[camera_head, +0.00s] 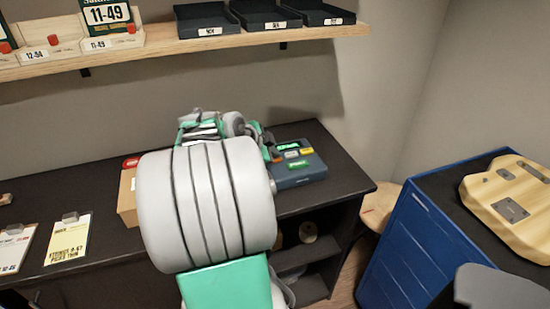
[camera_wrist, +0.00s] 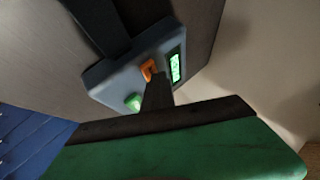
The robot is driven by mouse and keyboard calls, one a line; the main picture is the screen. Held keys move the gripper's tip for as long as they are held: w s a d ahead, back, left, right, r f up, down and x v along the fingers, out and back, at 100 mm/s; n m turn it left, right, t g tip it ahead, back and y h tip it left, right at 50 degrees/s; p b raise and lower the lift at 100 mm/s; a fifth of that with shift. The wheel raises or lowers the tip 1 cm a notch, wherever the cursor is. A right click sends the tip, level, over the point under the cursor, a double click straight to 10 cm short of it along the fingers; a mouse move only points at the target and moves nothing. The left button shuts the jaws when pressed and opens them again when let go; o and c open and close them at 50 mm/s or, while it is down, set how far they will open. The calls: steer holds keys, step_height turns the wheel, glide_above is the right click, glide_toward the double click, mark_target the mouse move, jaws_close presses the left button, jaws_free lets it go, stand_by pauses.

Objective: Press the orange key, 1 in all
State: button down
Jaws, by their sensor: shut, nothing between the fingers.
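The orange key (camera_wrist: 148,70) sits on the blue-grey device (camera_wrist: 108,86), beside its lit green display (camera_wrist: 175,67), in the wrist view. A green key (camera_wrist: 132,103) is on the same face. My gripper (camera_wrist: 155,84) is shut and empty, its dark fingertips right by the orange key and overlapping its lower edge in the picture. I cannot tell whether they touch it. In the head view the device (camera_head: 302,176) stands on the dark bench, right of my arm, which hides most of the gripper.
A wooden shelf (camera_head: 150,48) with black trays (camera_head: 265,14) runs above the dark bench (camera_head: 115,185). A cardboard box (camera_head: 127,197) is left of my arm. A blue cabinet (camera_head: 410,240) with a wooden guitar body (camera_head: 500,215) stands at right.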

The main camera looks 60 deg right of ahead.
steer(key=shift+r+p, duration=0.3)
steer(key=shift+r, duration=0.5)
steer(key=shift+r+p, duration=1.2)
steer(key=shift+r, duration=1.3)
